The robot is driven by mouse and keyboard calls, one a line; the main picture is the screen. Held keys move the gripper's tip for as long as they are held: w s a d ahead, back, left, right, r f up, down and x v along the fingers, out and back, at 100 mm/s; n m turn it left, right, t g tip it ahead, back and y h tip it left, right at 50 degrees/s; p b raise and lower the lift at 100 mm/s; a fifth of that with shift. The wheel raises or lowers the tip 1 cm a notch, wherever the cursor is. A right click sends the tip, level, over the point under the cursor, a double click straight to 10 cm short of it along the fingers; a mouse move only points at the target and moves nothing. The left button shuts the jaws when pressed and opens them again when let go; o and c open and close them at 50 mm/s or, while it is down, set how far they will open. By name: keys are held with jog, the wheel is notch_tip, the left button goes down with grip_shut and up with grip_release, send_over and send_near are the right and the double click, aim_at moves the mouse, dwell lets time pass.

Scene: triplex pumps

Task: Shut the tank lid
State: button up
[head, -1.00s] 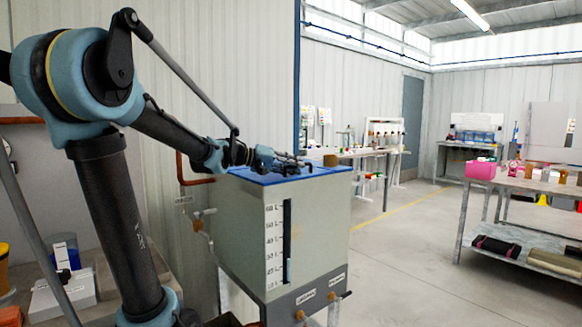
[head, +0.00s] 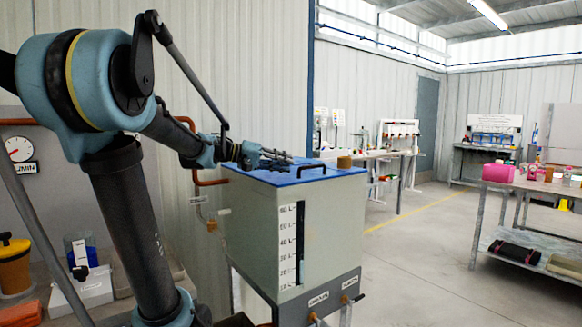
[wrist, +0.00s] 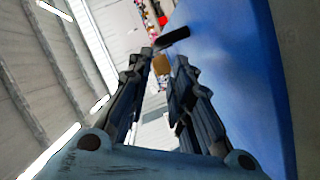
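The blue tank lid (head: 290,174) lies flat on top of the grey tank (head: 330,225), with no visible gap along the front edge. A black bar handle (head: 311,169) stands on the lid near its front. My gripper (head: 288,156) is just above the lid, behind and left of the handle, with nothing seen in its fingers. In the wrist view my gripper (wrist: 166,60) has its two fingers apart. The blue lid (wrist: 235,70) fills the right side there, and the black handle (wrist: 174,37) shows beyond the fingertips.
A brown block (head: 345,161) shows at the lid's far right corner; whether it rests on the lid is unclear. Pipes and valves (head: 350,298) stick out at the tank's lower front. A workbench (head: 515,190) stands at right, with open floor between it and the tank.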

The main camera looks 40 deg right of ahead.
jog(key=shift+v, duration=1.4)
